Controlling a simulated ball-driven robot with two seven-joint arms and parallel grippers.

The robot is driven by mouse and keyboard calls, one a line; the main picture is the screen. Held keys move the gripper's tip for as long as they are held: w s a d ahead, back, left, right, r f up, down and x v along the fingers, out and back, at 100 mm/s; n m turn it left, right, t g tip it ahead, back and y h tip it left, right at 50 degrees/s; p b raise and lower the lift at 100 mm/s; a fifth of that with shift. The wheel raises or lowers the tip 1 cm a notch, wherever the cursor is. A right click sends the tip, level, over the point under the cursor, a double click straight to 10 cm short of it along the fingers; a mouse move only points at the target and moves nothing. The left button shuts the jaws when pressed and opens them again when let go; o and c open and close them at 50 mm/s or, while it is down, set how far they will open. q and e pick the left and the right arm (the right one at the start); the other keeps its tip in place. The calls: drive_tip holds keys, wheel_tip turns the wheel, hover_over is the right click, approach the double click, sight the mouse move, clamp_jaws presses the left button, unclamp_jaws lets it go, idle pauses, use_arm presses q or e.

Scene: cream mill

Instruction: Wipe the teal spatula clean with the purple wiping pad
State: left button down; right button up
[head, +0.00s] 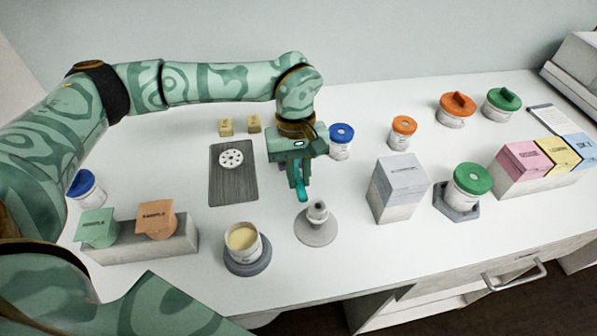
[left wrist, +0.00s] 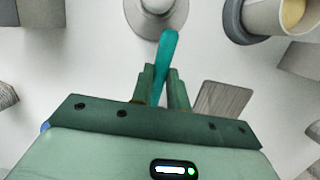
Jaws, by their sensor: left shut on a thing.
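My left gripper (head: 298,178) is shut on the teal spatula (head: 302,191) and holds it pointing down above the middle of the white table. In the left wrist view the spatula (left wrist: 167,50) sticks out between the two fingers of the gripper (left wrist: 161,80). Its free end shows close to a grey round-based stand (head: 316,236) in that view; I cannot tell how far above the table it is. I cannot clearly make out the purple wiping pad in either view. My right gripper is not in view.
A cup of cream (head: 243,243) stands on a dark round base, left of the stand. A dark board (head: 233,190) with a white disc lies behind it. A grey box (head: 398,187) and a green-lidded jar (head: 467,186) stand to the right. Several lidded jars stand farther back.

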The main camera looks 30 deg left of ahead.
use_arm(q)
drive_tip(key=shift+s+d, duration=0.1)
drive_tip(key=shift+s, duration=0.05)
drive_tip(key=shift+s+d+p, duration=0.25)
drive_tip(key=shift+s+p, duration=0.15)
drive_tip(key=shift+s, duration=0.15)
drive_tip(key=shift+w, duration=0.2)
drive_tip(key=shift+w+a, duration=0.25)
drive_tip(key=shift+w, duration=0.2)
